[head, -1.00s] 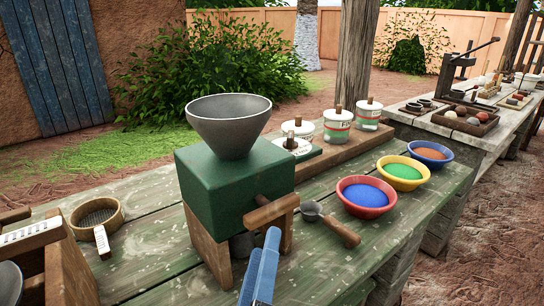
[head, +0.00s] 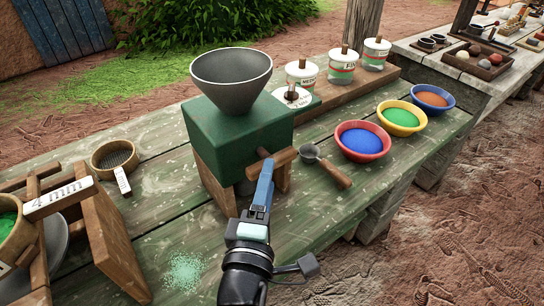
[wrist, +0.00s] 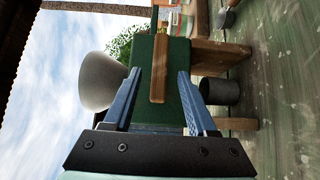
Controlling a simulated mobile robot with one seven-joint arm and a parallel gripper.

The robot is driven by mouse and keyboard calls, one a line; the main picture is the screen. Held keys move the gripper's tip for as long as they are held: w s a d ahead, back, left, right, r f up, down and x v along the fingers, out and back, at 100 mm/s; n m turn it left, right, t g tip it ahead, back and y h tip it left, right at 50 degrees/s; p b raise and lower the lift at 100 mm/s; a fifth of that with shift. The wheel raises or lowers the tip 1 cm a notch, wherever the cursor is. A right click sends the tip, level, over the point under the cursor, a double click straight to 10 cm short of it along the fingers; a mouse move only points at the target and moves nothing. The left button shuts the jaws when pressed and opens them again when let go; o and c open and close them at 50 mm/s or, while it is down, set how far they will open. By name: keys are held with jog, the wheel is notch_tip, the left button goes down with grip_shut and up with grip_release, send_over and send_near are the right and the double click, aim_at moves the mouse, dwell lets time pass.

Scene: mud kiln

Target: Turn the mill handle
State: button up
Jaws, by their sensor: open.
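The mill is a green box (head: 230,140) on wooden legs with a grey funnel hopper (head: 232,85) on top. Its wooden handle (head: 285,157) sticks out at the front right side. My gripper (head: 264,178) is in front of the mill, its blue fingers reaching up to the handle. In the wrist view, my gripper (wrist: 158,95) is open, and the handle (wrist: 160,72) shows between and beyond the two blue fingers, with a finger on either side. Whether the fingers touch it I cannot tell. A dark cup (wrist: 219,91) stands under the mill.
A small scoop (head: 330,168) lies right of the handle. Bowls of blue (head: 362,140), green (head: 402,117) and orange (head: 432,99) powder stand further right. Lidded jars (head: 342,67) stand behind. A sieve (head: 114,157) and a wooden frame (head: 105,235) are at the left. Green powder (head: 184,272) lies on the bench.

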jog(key=shift+w+d, duration=0.2)
jog(key=shift+w, duration=1.1)
jog(key=shift+w+d, duration=0.2)
jog(key=shift+w, duration=1.05)
grip_shut()
